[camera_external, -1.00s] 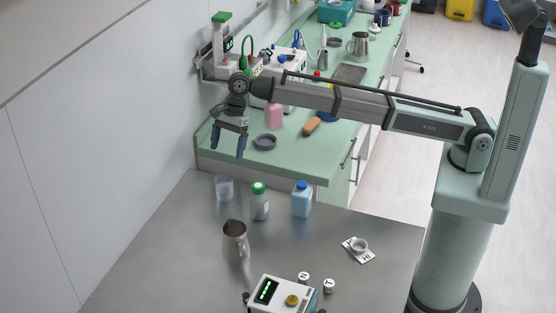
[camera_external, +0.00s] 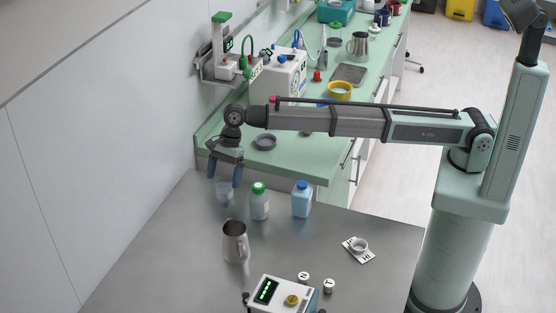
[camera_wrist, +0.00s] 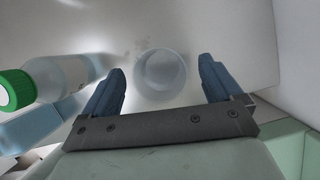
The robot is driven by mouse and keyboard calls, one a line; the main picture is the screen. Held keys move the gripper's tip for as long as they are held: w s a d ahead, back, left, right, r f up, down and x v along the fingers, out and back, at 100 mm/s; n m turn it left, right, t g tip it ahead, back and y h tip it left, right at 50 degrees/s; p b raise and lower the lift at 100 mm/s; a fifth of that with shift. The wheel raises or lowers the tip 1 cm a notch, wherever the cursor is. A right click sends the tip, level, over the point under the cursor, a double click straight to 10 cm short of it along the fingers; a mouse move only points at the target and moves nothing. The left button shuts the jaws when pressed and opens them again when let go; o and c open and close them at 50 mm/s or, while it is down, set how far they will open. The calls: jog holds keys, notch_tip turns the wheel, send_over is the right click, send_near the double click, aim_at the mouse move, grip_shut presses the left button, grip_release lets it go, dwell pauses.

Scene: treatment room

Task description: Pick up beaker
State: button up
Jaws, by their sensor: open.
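A clear glass beaker (camera_external: 224,196) stands on the grey metal table near the wall, at the table's far left. In the wrist view the beaker (camera_wrist: 160,74) shows from above, its round rim lying between and slightly beyond the two fingertips. My gripper (camera_external: 224,176) is above the beaker, with its blue fingers pointing down. In the wrist view my gripper (camera_wrist: 162,75) is open and empty, the fingers spread wider than the beaker. In the external view one finger partly overlaps the beaker's upper part. I cannot tell the exact height gap.
A green-capped bottle (camera_external: 259,202) stands just right of the beaker, with a blue bottle (camera_external: 301,200) beyond it. A metal pitcher (camera_external: 235,242) stands nearer. The wall (camera_external: 110,150) is close on the left. The table's left-front area is clear.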

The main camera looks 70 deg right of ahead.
aim_at(220, 198)
jog(key=shift+x, duration=1.85)
jog(key=shift+d, duration=0.15)
jog(key=c, duration=1.1)
jog(key=shift+r, duration=0.1)
